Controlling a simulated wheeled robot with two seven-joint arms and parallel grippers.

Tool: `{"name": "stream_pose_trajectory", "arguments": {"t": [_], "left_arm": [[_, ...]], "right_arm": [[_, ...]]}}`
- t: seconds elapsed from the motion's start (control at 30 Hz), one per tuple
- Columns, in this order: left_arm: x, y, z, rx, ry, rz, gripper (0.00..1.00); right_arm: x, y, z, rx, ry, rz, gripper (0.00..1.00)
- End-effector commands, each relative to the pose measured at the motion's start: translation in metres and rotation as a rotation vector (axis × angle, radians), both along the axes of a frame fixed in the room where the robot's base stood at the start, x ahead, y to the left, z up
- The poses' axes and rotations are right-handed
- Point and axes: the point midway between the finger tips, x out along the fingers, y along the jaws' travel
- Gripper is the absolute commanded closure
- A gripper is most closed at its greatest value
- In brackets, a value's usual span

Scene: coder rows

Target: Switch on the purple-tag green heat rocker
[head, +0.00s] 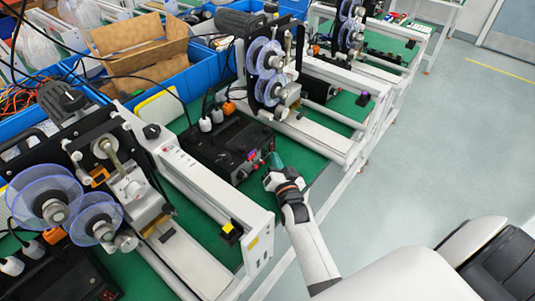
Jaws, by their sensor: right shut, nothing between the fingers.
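A black control box (215,143) sits on the green bench between two coder machines. Its front panel has small red and blue-purple parts (252,155) near its right end. I cannot make out which of these is a tag and which is a rocker, nor any rocker's position. My right gripper (274,161) comes in from the lower right. It is shut and empty, with its tips close to the panel's right end. I cannot tell whether they touch it. The gripper may hide part of the panel. My left gripper is out of view.
A near coder (130,195) with clear-blue reels stands at left, its white rail (200,185) running beside the box. Another coder (268,75) stands behind. A small purple part (364,97) shows farther along. Blue bins (150,70) line the back. Floor at right is clear.

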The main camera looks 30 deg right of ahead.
Motion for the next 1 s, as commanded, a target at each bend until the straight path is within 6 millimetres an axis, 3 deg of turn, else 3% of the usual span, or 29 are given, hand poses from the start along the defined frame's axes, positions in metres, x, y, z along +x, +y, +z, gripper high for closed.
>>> {"name": "stream_pose_trajectory", "arguments": {"t": [1.0], "left_arm": [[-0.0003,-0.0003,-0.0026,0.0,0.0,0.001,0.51]], "right_arm": [[0.0103,0.0046,-0.0025,0.002,0.001,0.0,1.0]]}}
